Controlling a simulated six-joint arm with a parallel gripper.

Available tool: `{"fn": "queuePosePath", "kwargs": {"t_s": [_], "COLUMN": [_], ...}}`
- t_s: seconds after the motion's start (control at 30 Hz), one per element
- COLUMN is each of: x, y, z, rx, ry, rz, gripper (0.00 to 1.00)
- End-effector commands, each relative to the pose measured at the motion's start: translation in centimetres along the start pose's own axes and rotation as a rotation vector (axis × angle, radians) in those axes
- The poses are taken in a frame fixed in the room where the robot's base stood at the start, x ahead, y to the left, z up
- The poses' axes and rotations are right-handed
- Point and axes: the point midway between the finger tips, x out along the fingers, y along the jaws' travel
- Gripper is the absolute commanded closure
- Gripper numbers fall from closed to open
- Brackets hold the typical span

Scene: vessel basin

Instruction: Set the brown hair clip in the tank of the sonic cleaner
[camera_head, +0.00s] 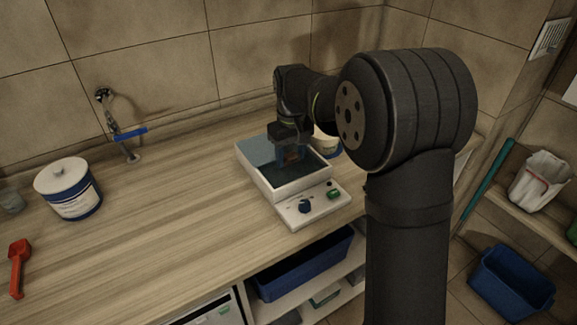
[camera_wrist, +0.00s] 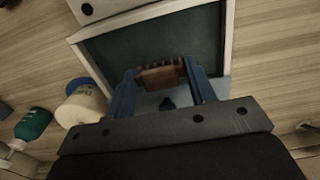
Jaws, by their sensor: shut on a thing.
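The brown hair clip (camera_wrist: 162,77) is between the blue fingers of my gripper (camera_wrist: 163,83) in the wrist view, with its toothed edge showing. My gripper (camera_head: 291,157) is shut on it and points down over the sonic cleaner (camera_head: 285,205) in the head view. The cleaner is a white box with a dark open tank (camera_head: 289,181); the tank also fills the upper middle of the wrist view (camera_wrist: 120,50). The clip is over the tank opening, inside its outline. I cannot tell its exact height over the tank floor.
The counter between is clear.

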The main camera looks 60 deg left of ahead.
Motion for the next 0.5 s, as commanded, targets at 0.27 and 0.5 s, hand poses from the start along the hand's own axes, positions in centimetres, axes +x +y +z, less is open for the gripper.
{"fn": "queuePosePath", "kwargs": {"t_s": [0.27, 0.5], "x": [2.0, 4.5], "y": [-0.5, -0.5], "z": [-0.6, -0.6], "rx": [0.001, 0.001], "ry": [-0.002, 0.000], "rz": [-0.001, 0.000], "gripper": [0.71, 0.71]}}
